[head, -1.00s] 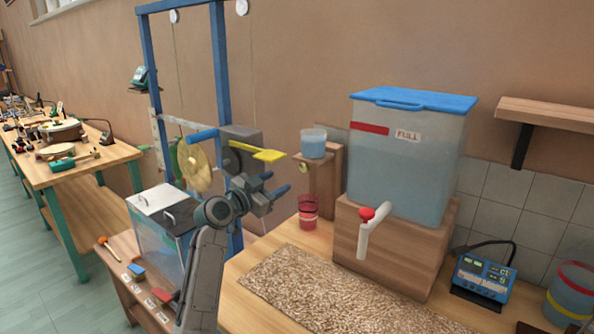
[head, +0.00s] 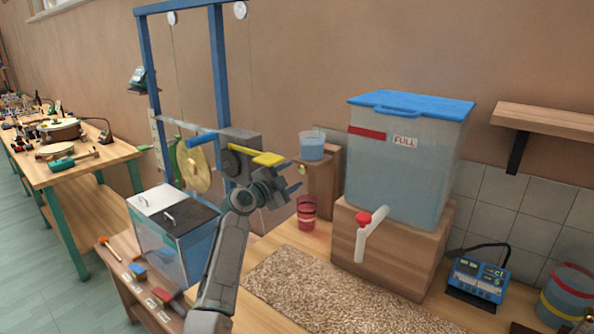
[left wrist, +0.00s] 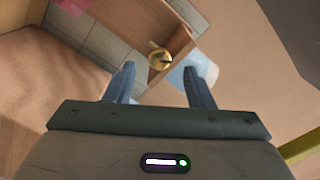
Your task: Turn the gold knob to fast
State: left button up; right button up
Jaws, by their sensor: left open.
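The small gold knob (head: 303,169) is on the side of a wooden stand (head: 323,185). In the left wrist view the gold knob (left wrist: 160,57) shows a dark line across its face. It lies just beyond and between my two blue-grey fingertips. My left gripper (head: 291,190) is open and empty, a little left of and below the knob in the head view. In the left wrist view a gap shows between the fingers of my left gripper (left wrist: 160,84). I cannot read any speed marking by the knob. My right gripper is not in view.
A clear cup (head: 312,145) stands on the stand, and a red cup (head: 306,212) sits below it. A yellow lever (head: 268,158) is just above my left gripper. A water tank (head: 405,165) with a red-handled tap (head: 364,219) stands to the right.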

aim_at(301, 171)
pick_arm(q)
jog(key=shift+x, duration=1.65)
jog(key=shift+f, duration=0.1)
jog(key=c, duration=1)
